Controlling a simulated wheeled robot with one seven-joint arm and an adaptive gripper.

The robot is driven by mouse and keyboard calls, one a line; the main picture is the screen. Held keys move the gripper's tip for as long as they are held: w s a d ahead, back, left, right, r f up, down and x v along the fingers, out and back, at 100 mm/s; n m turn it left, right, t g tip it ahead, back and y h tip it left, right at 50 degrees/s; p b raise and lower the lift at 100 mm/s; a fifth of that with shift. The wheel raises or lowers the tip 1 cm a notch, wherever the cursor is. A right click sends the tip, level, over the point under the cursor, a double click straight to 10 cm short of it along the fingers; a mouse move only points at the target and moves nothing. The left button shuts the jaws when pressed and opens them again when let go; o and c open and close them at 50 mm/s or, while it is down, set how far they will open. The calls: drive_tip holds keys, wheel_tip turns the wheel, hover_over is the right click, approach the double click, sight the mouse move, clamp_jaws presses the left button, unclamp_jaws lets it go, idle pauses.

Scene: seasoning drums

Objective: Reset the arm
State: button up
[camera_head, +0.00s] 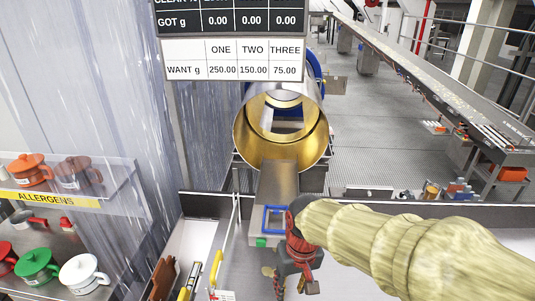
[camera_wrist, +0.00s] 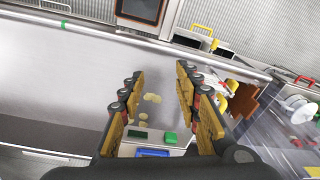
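My gripper (camera_head: 294,284) hangs over the work counter at the bottom middle of the head view, at the end of my arm in its pale yellow sleeve. In the wrist view my gripper (camera_wrist: 160,72) has its two fingers well apart, with nothing held between them. Beyond the fingers, a few small tan pieces (camera_wrist: 152,97) lie on the pale counter surface. A blue-framed device (camera_head: 275,220) with a green part (camera_head: 261,242) is just behind the gripper.
A drum with a gold inside (camera_head: 315,140) stands behind the counter, with a metal chute (camera_head: 277,185) in front. A sign board (camera_head: 235,60) hangs above. Shelves with mugs, including a green mug (camera_head: 37,265), are at left. A conveyor (camera_head: 430,75) runs at right.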

drive_tip(key=s+d+f+m+t+b, duration=0.2)
drive_tip(key=s+d+t+b, duration=0.2)
drive_tip(key=s+d+b, duration=0.7)
drive_tip(key=shift+s+d+f+m+t+h+b, duration=0.3)
drive_tip(key=shift+d+f+t+h+b, duration=0.15)
drive_tip(key=shift+d, duration=0.6)
drive_tip(key=shift+r, duration=0.1)
